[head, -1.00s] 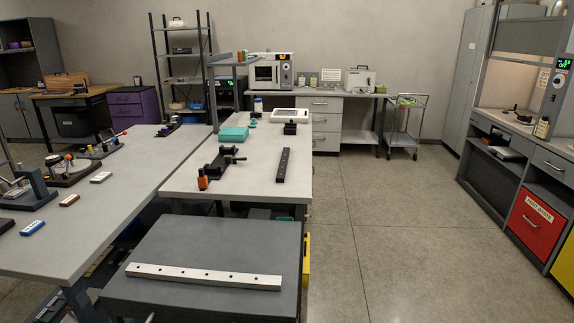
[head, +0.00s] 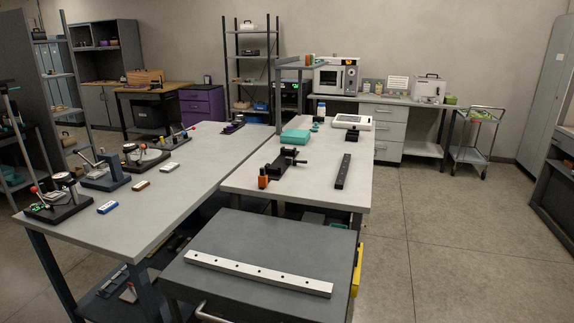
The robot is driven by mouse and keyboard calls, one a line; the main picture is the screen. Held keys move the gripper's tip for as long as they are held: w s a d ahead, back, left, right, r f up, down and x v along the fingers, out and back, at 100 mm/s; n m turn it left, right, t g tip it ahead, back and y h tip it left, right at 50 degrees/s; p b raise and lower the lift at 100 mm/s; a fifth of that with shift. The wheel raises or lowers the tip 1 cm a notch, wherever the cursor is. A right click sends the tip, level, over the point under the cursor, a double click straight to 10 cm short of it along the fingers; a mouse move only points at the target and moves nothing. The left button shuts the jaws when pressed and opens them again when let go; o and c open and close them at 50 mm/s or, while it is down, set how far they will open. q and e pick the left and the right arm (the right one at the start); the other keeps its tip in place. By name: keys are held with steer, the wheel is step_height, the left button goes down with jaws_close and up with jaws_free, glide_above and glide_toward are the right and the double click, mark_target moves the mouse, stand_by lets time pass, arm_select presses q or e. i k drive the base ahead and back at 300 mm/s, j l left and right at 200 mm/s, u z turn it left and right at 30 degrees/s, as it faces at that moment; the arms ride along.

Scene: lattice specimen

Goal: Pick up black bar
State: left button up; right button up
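The black bar (head: 343,171) lies flat near the right edge of the light-topped table (head: 240,184), its long side running away from me. Small marks or holes show along its top. A long silver bar (head: 258,272) with several holes lies on the dark cart top (head: 215,235) in front of that table. Neither of my grippers shows in the head view.
A longer table (head: 165,205) with several instruments is on the left. Open floor (head: 440,240) lies to the right.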

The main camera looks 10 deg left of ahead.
mark_target(340, 183)
steer(key=i+l+u, duration=0.1)
steer(key=i+l, duration=0.45)
steer(key=i+l+u, duration=0.1)
steer(key=i+l, duration=0.45)
steer(key=i+l+u, duration=0.1)
steer(key=i+l, duration=0.4)
steer(key=l, duration=0.25)
